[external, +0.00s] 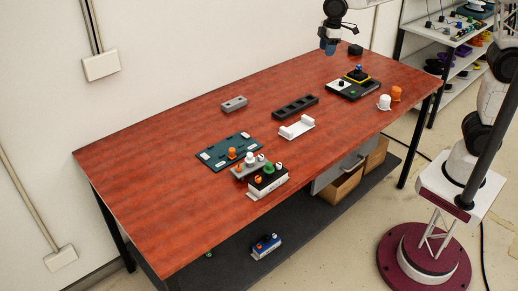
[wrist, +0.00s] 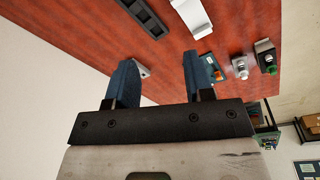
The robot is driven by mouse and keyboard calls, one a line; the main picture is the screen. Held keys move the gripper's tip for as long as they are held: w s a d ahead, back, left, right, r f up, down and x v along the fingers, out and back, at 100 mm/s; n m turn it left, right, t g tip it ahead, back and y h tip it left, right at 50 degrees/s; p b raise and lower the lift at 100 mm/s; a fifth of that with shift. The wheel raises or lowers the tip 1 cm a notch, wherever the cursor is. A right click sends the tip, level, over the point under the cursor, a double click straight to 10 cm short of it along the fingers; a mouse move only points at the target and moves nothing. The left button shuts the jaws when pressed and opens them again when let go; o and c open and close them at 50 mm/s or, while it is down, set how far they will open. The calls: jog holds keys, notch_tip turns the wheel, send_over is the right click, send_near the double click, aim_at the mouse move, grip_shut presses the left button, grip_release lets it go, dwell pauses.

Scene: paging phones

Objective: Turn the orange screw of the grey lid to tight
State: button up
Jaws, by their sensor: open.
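The grey lid (external: 245,171) appears to be the small grey piece near the table's front edge, between the dark teal board and a black-and-white device. It carries small orange and white knobs; an orange one (external: 238,168), likely its screw, shows at its left. In the wrist view a grey piece with a pale knob (wrist: 240,68) shows at the right; its orange screw cannot be made out there. My gripper (external: 329,47) is high over the far part of the table, well away from the lid. In the wrist view my gripper (wrist: 160,78) is open and empty.
A dark teal board (external: 215,156) with an orange knob (external: 232,153) and a black-and-white device with a green knob (external: 268,169) flank the lid closely. A white cradle (external: 297,128), slotted black tray (external: 296,107) and grey block (external: 234,104) stand farther back. The table's left side is clear.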

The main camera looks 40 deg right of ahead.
jog(key=w+a+f+n, duration=0.1)
jog(key=a+f+n, duration=0.1)
jog(key=a, duration=0.5)
jog(key=w+a+f+n, duration=0.1)
jog(key=w+a+f, duration=0.1)
jog(key=a, duration=0.5)
jog(key=n+g, duration=0.1)
jog(key=n, duration=0.7)
send_over(238, 166)
jog(key=shift+h, duration=0.3)
notch_tip(238, 166, down, 16)
jog(key=shift+s+r, duration=0.15)
jog(key=shift+r, duration=0.05)
jog(key=shift+f, duration=0.1)
jog(key=shift+f, duration=3.75)
grip_shut()
